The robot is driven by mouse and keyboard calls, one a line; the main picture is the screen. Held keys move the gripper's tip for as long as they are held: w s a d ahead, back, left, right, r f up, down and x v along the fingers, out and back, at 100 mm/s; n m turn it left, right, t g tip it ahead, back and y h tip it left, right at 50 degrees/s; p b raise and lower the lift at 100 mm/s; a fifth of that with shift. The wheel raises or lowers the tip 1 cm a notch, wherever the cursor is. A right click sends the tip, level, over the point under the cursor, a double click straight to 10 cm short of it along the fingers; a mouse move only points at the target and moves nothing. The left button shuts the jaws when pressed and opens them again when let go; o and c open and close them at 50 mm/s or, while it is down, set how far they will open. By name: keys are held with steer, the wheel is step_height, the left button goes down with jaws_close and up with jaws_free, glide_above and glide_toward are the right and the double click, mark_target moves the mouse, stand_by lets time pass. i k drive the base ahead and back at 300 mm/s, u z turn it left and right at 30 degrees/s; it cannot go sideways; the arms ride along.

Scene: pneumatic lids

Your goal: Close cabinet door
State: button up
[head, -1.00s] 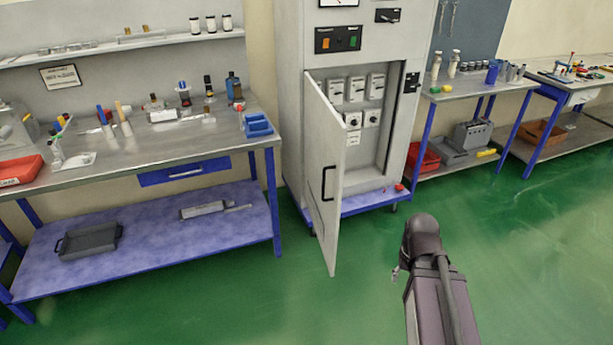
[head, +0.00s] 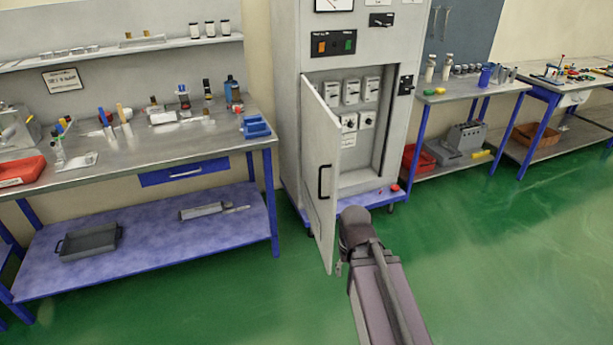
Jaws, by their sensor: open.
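The cabinet (head: 291,120) is a tall grey unit on a blue wheeled base. Its door (head: 320,215) stands open, hinged at the left, swung out toward me. A black handle (head: 325,182) is on the door. Inside the opening (head: 365,150) are several white switch units. My gripper (head: 340,268) is small in the picture, by the lower free edge of the door, with my arm's dark wrist above it. Its fingers are mostly hidden by the wrist. I cannot tell whether it touches the door. I see nothing held in it.
A workbench (head: 200,148) with bottles and tools stands left of the cabinet, with a blue lower shelf (head: 150,262). Another bench (head: 465,92) stands at the right. A small red object (head: 395,188) lies on the cabinet base. The green floor (head: 480,270) is clear at the right.

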mark_target(321, 132)
steer(key=z, duration=0.05)
steer(key=i, duration=1)
steer(key=k, duration=0.45)
steer(key=u, duration=0.05)
